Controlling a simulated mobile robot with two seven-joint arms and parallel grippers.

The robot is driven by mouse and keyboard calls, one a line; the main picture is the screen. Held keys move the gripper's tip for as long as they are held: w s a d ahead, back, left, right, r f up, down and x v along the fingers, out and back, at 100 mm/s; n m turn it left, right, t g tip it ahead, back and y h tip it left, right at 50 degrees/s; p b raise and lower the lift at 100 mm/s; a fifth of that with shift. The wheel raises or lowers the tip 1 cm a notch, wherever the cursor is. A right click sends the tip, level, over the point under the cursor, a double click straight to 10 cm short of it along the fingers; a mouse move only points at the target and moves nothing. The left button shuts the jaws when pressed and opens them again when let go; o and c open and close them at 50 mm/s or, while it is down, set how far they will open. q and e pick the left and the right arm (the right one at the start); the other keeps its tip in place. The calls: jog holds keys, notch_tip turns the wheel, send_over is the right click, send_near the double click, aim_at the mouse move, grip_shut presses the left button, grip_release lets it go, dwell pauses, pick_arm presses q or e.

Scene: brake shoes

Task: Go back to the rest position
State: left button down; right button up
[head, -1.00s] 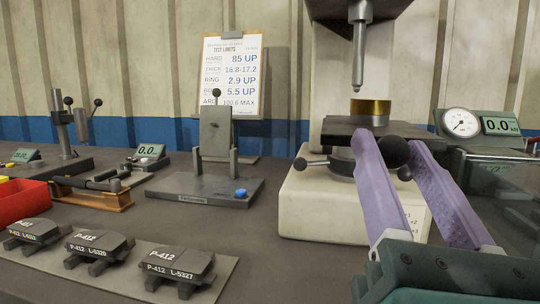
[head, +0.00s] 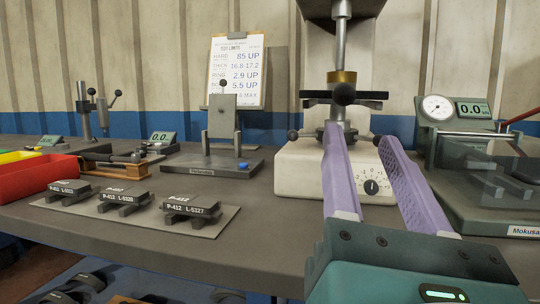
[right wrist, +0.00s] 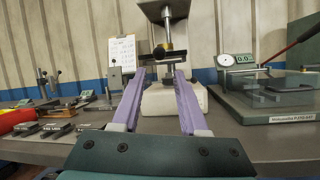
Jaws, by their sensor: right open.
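My right gripper (head: 362,145) has two long purple fingers spread apart, with nothing between them. It points at the white-based press tester (head: 305,172) from the front, its fingertips low before the press's black table and knob. In the right wrist view the open fingers (right wrist: 155,80) frame the press. A brass-coloured ring (head: 342,77) is up at the press's spindle, above the table. Three dark brake shoes marked P-412, such as the one labelled L-5327 (head: 190,209), lie on a grey mat (head: 218,224) at the left front of the bench. My left gripper is out of view.
A dark fixture with a blue button (head: 212,165) stands behind the mat. A red bin (head: 35,178) is at far left. A gauge tester with a glass guard (head: 480,175) stands to the right. More dark parts (head: 75,287) lie below the bench edge.

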jog(key=s+a+r+n+g+y+p, duration=0.2)
jog(key=a+r+n+g+y+p, duration=0.25)
jog(key=n+y+p, duration=0.75)
jog(key=s+a+r+n+g+y+p, duration=0.1)
jog(key=s+a+r+n+g+p, duration=0.4)
jog(key=n, duration=1.3)
jog(key=s+d+r+n+g+h+p, duration=0.1)
jog(key=s+d+n+g+h+p, duration=0.45)
jog(key=d+p, duration=0.4)
jog(key=s+d+r+n+g+h+p, duration=0.1)
jog(key=s+d+n+g+h+p, duration=0.35)
jog(key=d+n+p, duration=0.4)
notch_tip(320, 180, up, 35)
jog(key=d+m+t+y+p, duration=0.1)
jog(key=p, duration=3.4)
jog(key=shift+s+d+f+m+p, duration=0.2)
jog(key=shift+d+m+p, duration=0.1)
jog(key=shift+p, duration=0.1)
